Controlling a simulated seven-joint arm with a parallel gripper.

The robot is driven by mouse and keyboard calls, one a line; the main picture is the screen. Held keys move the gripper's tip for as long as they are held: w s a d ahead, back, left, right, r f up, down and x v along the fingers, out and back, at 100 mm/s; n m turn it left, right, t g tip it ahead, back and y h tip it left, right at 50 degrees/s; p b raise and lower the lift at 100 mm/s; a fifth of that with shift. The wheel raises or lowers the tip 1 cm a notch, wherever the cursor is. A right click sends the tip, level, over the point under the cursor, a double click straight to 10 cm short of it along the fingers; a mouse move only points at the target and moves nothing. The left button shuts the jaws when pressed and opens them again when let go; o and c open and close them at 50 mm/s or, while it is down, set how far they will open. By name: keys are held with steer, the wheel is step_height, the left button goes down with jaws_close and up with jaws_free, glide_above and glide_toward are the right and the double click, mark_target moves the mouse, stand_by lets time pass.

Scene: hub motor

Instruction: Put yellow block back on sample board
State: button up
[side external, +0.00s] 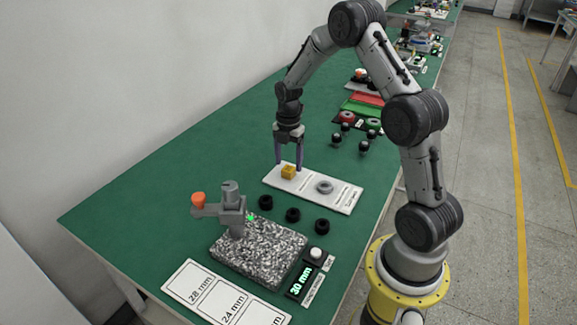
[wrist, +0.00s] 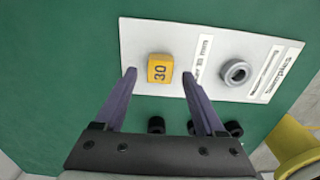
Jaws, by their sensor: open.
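The yellow block (side external: 288,172), marked 30 in the wrist view (wrist: 160,69), rests on the white sample board (side external: 341,197). The board also shows in the wrist view (wrist: 140,38), with the word "Samples" at its right end. My gripper (side external: 289,165) is open above the board's left end. In the wrist view its two purple fingers (wrist: 160,73) stand apart, one on each side of the block in the picture, with gaps to it. I cannot tell exactly how high the fingertips are above the board.
A grey ring (side external: 325,187) lies on the same board. Several black rings (side external: 293,215) lie in front of it. A speckled granite block with a grey gauge stand (side external: 232,215) and a display reading 30 mm (side external: 302,283) are nearer. Black knobs (side external: 364,144) stand behind.

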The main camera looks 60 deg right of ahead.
mark_target(288, 168)
steer(key=s+a+r+m+t, duration=0.15)
steer(key=a+r, duration=0.25)
steer(key=r, duration=0.5)
steer(key=s+a+r+m, duration=0.2)
steer(key=a+r+m, duration=0.1)
steer(key=r, duration=0.6)
steer(key=s+a+r+m+t, duration=0.2)
steer(key=s+a+m, duration=0.4)
steer(key=s, duration=0.3)
steer(key=s+a+r+m+t, duration=0.2)
steer(key=s+a+m, duration=0.5)
steer(key=s, duration=0.3)
steer(key=shift+s, duration=0.3)
steer(key=shift+m, duration=0.25)
